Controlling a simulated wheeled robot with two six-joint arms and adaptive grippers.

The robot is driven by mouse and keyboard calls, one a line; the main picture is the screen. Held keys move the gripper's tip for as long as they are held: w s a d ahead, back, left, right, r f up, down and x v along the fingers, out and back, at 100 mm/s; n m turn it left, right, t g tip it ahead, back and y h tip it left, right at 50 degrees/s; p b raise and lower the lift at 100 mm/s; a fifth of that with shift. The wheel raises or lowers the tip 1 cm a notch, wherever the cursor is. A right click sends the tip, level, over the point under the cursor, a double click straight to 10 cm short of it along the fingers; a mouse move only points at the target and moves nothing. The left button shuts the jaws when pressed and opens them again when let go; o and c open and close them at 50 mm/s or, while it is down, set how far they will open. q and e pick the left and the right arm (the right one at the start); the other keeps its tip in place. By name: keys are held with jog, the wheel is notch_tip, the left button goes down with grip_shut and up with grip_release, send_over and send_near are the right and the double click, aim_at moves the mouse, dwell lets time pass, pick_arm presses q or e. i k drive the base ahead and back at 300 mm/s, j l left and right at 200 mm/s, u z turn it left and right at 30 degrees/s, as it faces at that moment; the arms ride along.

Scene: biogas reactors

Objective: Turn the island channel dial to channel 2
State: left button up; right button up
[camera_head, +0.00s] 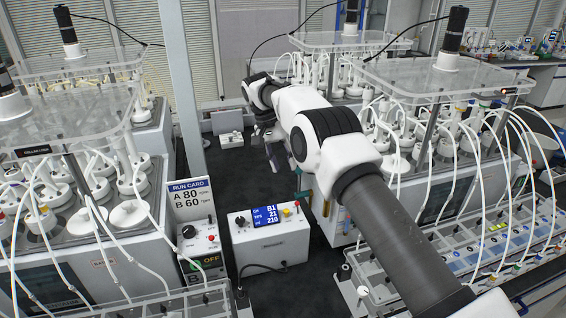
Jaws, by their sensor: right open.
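A white control box (270,245) stands on the dark bench at the middle. Its blue screen (265,216) shows B1, 21 and 210. A small black dial (240,221) sits on the box's front panel, left of the screen; its pointer is too small to read. A yellow and a red part stand at the box's right end. My right gripper (270,152) is above and behind the box, pointing down, apart from the dial. It is open and empty, partly hidden by its own arm. My left gripper is not in view.
A run card (190,196) reading A 80, B 60 stands left of the box, above a panel with another black knob (188,231). Reactor units with clear tops and tubes flank both sides. A grey post (182,90) rises behind the card.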

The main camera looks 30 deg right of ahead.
aim_at(239, 221)
jog(key=k, duration=1)
